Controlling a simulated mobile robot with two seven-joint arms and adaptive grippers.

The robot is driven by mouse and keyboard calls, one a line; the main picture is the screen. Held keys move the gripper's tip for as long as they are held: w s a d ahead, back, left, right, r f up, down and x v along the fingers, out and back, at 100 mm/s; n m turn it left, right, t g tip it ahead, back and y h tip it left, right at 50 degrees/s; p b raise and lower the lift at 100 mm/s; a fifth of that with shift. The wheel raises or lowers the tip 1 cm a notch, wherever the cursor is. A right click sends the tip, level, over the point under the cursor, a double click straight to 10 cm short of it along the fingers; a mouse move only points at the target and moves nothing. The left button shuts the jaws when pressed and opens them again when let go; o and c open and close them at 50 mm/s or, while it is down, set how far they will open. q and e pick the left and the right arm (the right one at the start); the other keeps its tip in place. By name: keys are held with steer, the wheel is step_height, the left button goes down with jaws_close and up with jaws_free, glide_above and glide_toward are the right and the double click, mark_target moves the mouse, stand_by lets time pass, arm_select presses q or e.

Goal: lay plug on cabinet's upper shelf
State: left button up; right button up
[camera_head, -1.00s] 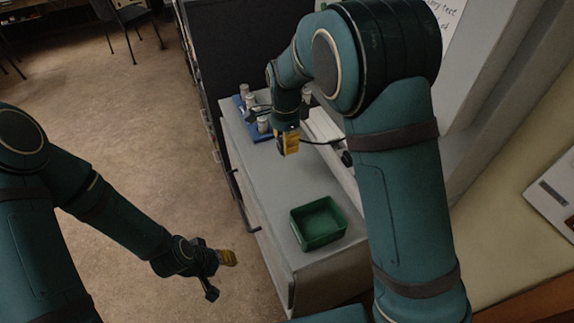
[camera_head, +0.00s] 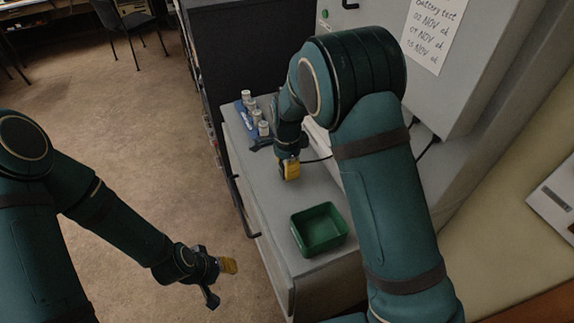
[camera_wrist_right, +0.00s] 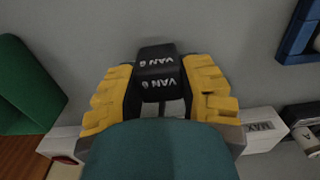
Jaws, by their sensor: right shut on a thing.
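My right gripper (camera_head: 289,168) is over the grey cabinet top in the head view. In the right wrist view its yellow fingers (camera_wrist_right: 164,95) are shut on a black plug (camera_wrist_right: 157,62) with white "VAN" lettering. In the head view the plug is mostly hidden by the hand, and a dark cord runs to the right of it. My left gripper (camera_head: 222,272) hangs over the floor at lower left, apart from the cabinet; its finger gap is not clear. I cannot make out an upper shelf in these views.
A green tray (camera_head: 296,236) sits on the near part of the grey counter (camera_head: 262,192). A blue rack (camera_head: 246,122) with several pale cylinders stands at its far end. A grey wall cabinet (camera_head: 375,22) carries a handwritten note (camera_head: 433,32). Open floor lies left.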

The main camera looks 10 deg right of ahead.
steer(key=o, duration=1.1)
steer(key=shift+f, duration=0.1)
steer(key=shift+r, duration=0.3)
step_height(320, 180, up, 12)
steer(key=p, duration=0.1)
steer(key=shift+s+f, duration=0.1)
steer(key=shift+f, duration=0.05)
